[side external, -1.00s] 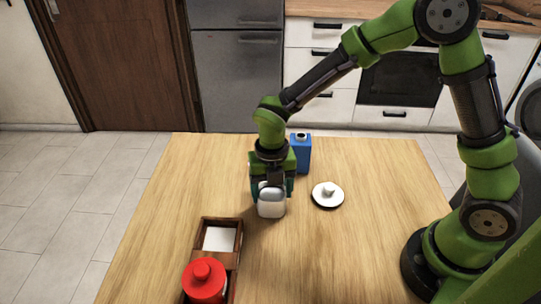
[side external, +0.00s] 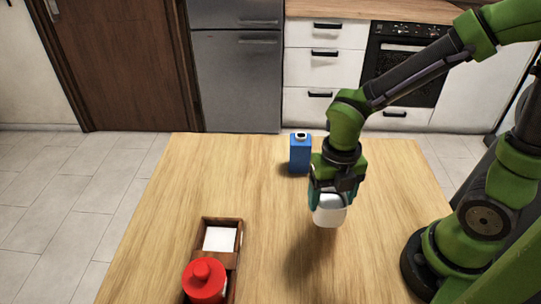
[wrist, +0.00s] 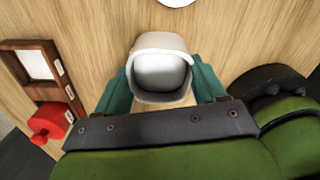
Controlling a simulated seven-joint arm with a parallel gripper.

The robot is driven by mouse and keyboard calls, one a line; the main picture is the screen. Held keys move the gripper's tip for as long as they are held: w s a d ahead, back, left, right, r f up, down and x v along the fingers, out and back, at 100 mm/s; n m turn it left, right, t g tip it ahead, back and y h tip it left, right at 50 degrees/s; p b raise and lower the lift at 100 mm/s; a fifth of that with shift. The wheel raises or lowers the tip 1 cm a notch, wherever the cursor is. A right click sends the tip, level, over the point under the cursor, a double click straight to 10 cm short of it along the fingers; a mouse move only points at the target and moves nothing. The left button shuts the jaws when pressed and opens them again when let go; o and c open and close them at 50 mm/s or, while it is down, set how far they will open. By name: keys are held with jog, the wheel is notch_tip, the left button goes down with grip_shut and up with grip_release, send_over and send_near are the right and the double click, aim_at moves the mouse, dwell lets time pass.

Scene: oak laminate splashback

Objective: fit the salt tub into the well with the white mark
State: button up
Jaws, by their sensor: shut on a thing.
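The salt tub appears to be the white rounded tub (side external: 330,216), which also shows in the wrist view (wrist: 160,72). My gripper (side external: 330,200) is shut on it, with a teal finger on each side in the wrist view (wrist: 162,88). The tub hangs above the table right of centre, with a shadow below left of it. The dark wooden tray (side external: 241,237) is at the front left, well apart from the tub. Its far well holds a white square mark (side external: 219,239) and is empty. A red knobbed canister (side external: 204,281) stands in its near well.
A blue carton (side external: 300,154) stands at the back, just left of my gripper. A white disc (wrist: 177,2) shows at the wrist view's top edge; my gripper hides it from the side. The table (side external: 215,180) between tub and tray is clear.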

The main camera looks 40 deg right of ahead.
jog(key=shift+s+d+r, duration=0.1)
jog(key=shift+s+d, duration=0.05)
jog(key=shift+s, duration=0.3)
jog(key=shift+s+d+r, duration=0.1)
jog(key=shift+s+d, duration=0.05)
jog(key=shift+s, duration=0.25)
jog(key=w+a+r+m, duration=0.1)
jog(key=w+a+m, duration=0.25)
jog(key=a, duration=0.75)
jog(key=shift+m, duration=0.55)
jog(key=shift+w+a+f, duration=0.85)
jog(key=shift+w+a, duration=0.7)
jog(key=shift+w, duration=0.35)
jog(key=shift+w+a+f, duration=0.8)
jog(key=shift+w+a, duration=0.75)
jog(key=shift+w, duration=0.4)
jog(key=shift+w+a+f, duration=0.85)
jog(key=shift+w+a, duration=0.7)
jog(key=shift+w, duration=0.35)
jog(key=shift+f, duration=0.1)
jog(key=o, duration=1.4)
jog(key=shift+f, duration=0.1)
jog(key=shift+c, duration=0.2)
